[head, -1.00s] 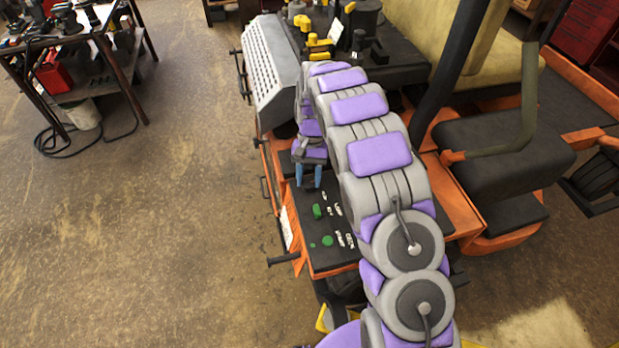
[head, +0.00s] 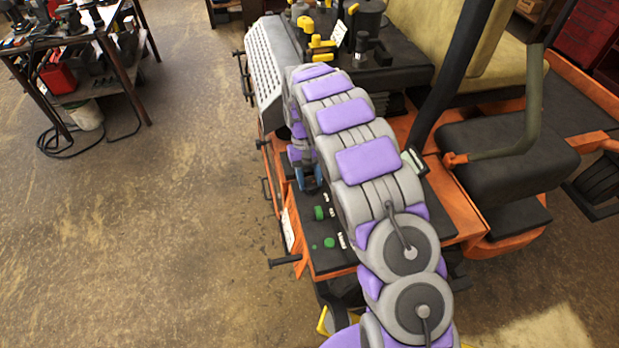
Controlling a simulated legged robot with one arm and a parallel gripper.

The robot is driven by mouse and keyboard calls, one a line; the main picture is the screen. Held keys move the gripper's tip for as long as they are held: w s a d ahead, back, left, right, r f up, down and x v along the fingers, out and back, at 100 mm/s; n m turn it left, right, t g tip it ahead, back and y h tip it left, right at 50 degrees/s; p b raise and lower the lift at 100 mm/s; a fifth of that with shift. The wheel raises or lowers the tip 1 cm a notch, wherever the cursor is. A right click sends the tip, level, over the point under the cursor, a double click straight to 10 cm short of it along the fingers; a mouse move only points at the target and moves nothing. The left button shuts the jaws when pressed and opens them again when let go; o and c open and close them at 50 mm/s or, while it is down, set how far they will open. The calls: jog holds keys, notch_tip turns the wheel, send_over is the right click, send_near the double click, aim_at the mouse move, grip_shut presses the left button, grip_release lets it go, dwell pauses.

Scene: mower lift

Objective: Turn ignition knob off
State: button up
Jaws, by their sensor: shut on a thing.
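My gripper (head: 309,179), with blue fingers, points down at the black control panel (head: 330,258) on the side of the orange mower. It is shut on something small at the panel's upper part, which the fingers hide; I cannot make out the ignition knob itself. A green knob (head: 319,212) and a round green button (head: 329,242) show on the panel just below the fingers, apart from them. White labels sit beside them. My arm covers the right part of the panel.
The mower's black seat (head: 505,150) and an olive lever (head: 530,110) lie to the right. A sloped grey perforated cover (head: 272,65) stands above the panel. A cluttered workbench (head: 75,50) is at upper left.

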jog(key=o, duration=1.1)
jog(key=shift+c, duration=0.2)
jog(key=shift+r, duration=0.1)
jog(key=p+v, duration=1.2)
jog(key=v, duration=0.5)
jog(key=shift+w+a+p, duration=0.1)
jog(key=shift+a+p, duration=0.05)
jog(key=shift+p, duration=0.15)
